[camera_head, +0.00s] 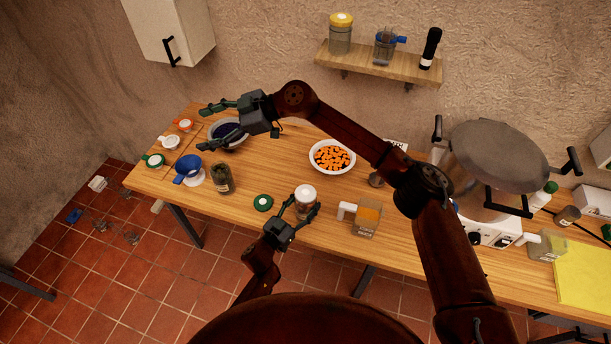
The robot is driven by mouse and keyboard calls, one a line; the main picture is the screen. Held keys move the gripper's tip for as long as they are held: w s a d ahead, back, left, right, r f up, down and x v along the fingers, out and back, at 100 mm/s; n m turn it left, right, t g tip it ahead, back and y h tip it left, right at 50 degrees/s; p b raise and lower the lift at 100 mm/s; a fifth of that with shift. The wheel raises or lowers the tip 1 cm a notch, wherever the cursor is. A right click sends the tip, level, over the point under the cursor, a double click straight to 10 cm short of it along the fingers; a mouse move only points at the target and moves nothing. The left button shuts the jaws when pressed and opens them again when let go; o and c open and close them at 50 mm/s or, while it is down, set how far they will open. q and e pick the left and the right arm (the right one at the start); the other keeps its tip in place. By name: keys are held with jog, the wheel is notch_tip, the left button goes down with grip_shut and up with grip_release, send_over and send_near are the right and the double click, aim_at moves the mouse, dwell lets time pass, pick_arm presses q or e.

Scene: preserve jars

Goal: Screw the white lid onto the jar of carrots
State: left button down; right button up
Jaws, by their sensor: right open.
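A small jar (305,208) stands near the front edge of the table, with a white lid (306,192) on its top. Its contents look brownish orange but are mostly hidden. I cannot tell how tightly the lid sits. My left gripper (304,207) comes from below and has its fingers on both sides of this jar, closed around it. My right gripper (214,124) is open at the back left, over the bowl of dark fruit and well away from the jar. Another white lid (170,142) lies at the table's left end.
A white bowl of orange pieces (332,157) stands behind the jar. A green lid (263,202), a dark-filled jar (221,179) and a blue funnel (187,167) are to its left. A clear measuring cup (366,219) is on its right, and a large pot (497,160) farther right.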

jog(key=w+d+r+m+t+y, duration=0.2)
jog(key=w+r+t+y, duration=0.2)
jog(key=w+r+t, duration=0.65)
jog(key=w+d+f+m+t+h, duration=0.25)
jog(key=w+d+m+h, duration=0.25)
jog(key=w+d+h, duration=0.4)
jog(key=s+d+f+n+g+h, duration=0.1)
jog(key=d+f+g+h, duration=0.15)
jog(key=f, duration=0.55)
jog(key=s+d+f+n+g+h, duration=0.15)
jog(key=d+f, duration=0.25)
jog(key=f, duration=0.5)
jog(key=s+d+f+n+g+h, duration=0.1)
jog(key=s+d+f+n+g, duration=0.1)
jog(key=s+f+g, duration=0.1)
jog(key=s+d+f+n+g+h, duration=0.2)
jog(key=s+f, duration=0.3)
jog(key=s, duration=0.3)
jog(key=s+d+f+n+g+h, duration=0.1)
jog(key=s+d+f+n+g, duration=0.1)
jog(key=s, duration=0.4)
jog(key=shift+d+f+n+g+h, duration=0.4)
jog(key=shift+d+f+g, duration=0.5)
jog(key=shift+d+g, duration=0.15)
